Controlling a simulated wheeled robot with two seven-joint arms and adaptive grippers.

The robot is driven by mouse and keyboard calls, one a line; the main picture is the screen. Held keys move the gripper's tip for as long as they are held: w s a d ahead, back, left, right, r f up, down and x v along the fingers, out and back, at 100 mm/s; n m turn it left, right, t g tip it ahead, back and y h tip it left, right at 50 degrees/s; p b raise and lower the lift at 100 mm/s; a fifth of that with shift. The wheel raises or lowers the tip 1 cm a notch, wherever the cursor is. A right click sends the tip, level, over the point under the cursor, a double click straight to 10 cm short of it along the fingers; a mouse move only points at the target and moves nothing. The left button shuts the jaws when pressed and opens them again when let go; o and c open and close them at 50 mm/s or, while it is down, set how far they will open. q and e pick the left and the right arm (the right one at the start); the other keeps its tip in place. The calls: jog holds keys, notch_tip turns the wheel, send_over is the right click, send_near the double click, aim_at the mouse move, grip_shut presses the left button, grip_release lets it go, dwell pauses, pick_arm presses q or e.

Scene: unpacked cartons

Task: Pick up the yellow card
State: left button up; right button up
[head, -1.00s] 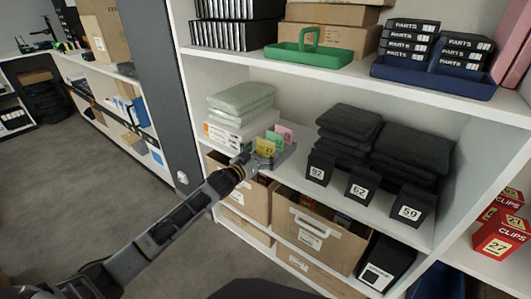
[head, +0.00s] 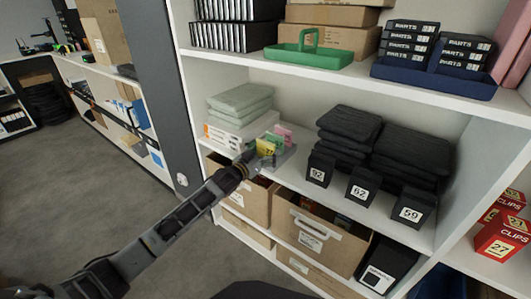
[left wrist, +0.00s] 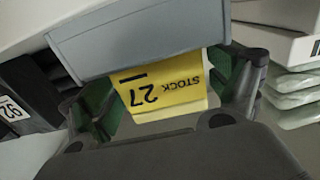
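The yellow card (head: 265,147), marked STOCK 27, stands in a grey holder (head: 284,158) on the middle shelf, beside a pink card (head: 284,133). In the left wrist view the yellow card (left wrist: 160,88) appears upside down, its upper part clear of the grey holder (left wrist: 150,42). My left gripper (head: 250,160) is at the card. In the left wrist view its green-padded fingers (left wrist: 165,92) are open, one on each side of the card, with small gaps visible. The arm and gripper hide part of the holder in the head view. My right gripper is not in view.
White boxes (head: 222,133) with folded pale green cloths (head: 240,98) lie left of the holder. Black numbered boxes (head: 320,168) stand to its right, before dark folded stacks (head: 350,125). A shelf with a green caddy (head: 308,57) is above; cardboard bins (head: 310,228) are below.

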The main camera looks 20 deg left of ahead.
pick_arm(q)
jog(key=c, duration=0.6)
jog(key=shift+c, duration=0.2)
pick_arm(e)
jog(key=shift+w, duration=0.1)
pick_arm(q)
jog(key=shift+r, duration=0.1)
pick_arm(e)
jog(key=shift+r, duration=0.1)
pick_arm(q)
jog(key=shift+r, duration=0.25)
notch_tip(320, 180, up, 9)
jog(key=p, duration=0.3)
jog(key=shift+r, duration=0.15)
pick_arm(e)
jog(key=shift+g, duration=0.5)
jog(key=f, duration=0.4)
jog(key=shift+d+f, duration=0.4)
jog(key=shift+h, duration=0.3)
